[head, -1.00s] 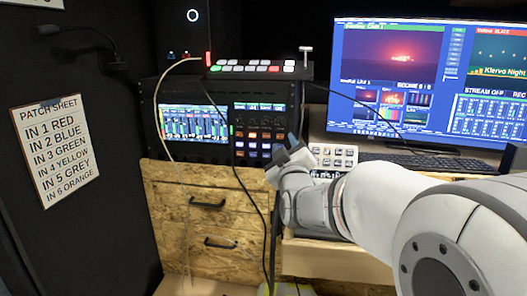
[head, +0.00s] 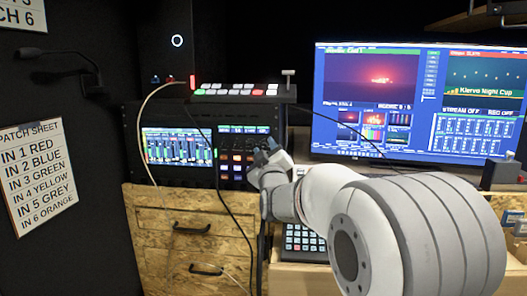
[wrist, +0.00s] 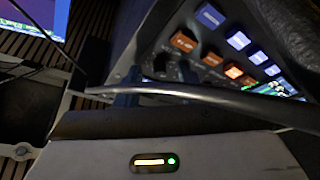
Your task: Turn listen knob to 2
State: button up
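A rack unit (head: 152,118) stands on the wooden cabinet, with a lit screen and a panel of orange and blue buttons (head: 237,160). The buttons also show close up in the wrist view (wrist: 184,40). My gripper (head: 265,151) is at the right edge of this panel. In the wrist view its two dark blue fingers (wrist: 158,84) stand apart below the buttons. A small dark shape, possibly a knob, shows between and beyond them; I cannot make out a listen knob, its pointer or its numbers. A cable crosses in front of the fingers.
A black cable (head: 225,205) hangs down the rack and drawers close to my gripper. A switcher (head: 240,93) sits on top of the rack. A wide monitor (head: 420,105) stands at right, and a keypad (head: 303,240) lies under my arm.

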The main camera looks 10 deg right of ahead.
grip_shut()
jog(key=shift+a, duration=0.25)
jog(key=shift+d, duration=0.2)
jog(key=shift+f+b, duration=0.1)
jog(key=shift+b, duration=0.3)
